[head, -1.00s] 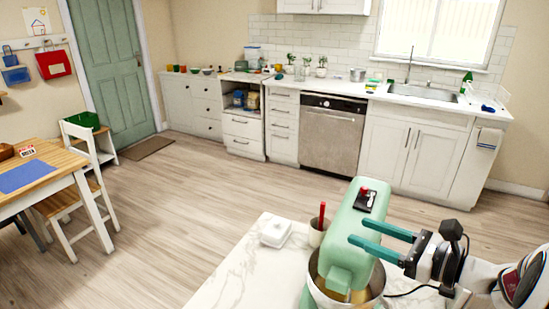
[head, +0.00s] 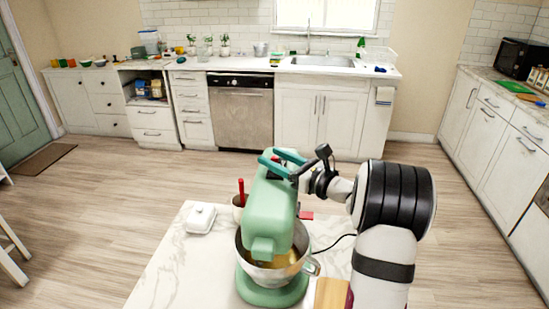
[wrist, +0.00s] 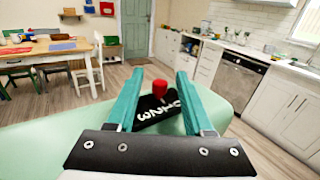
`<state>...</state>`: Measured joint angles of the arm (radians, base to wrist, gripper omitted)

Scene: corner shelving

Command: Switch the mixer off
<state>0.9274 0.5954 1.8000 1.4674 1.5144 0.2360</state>
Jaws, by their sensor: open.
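The mint-green mixer (head: 270,205) stands on a marble-topped counter with its metal bowl (head: 285,265) under the head; the bowl holds something yellowish. In the wrist view, the mixer's top (wrist: 60,145) carries a black panel (wrist: 150,118) with white numbers and a red knob (wrist: 160,88) standing up from it. My gripper (wrist: 160,73) is open, with its teal fingers on either side of the knob and a gap to each.
A white butter dish (head: 201,218) and a cup with a red-handled utensil (head: 241,190) stand left of the mixer. A wooden board (head: 331,293) lies to the right, by my arm. A dark cord (head: 335,242) runs over the counter. The floor beyond is clear.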

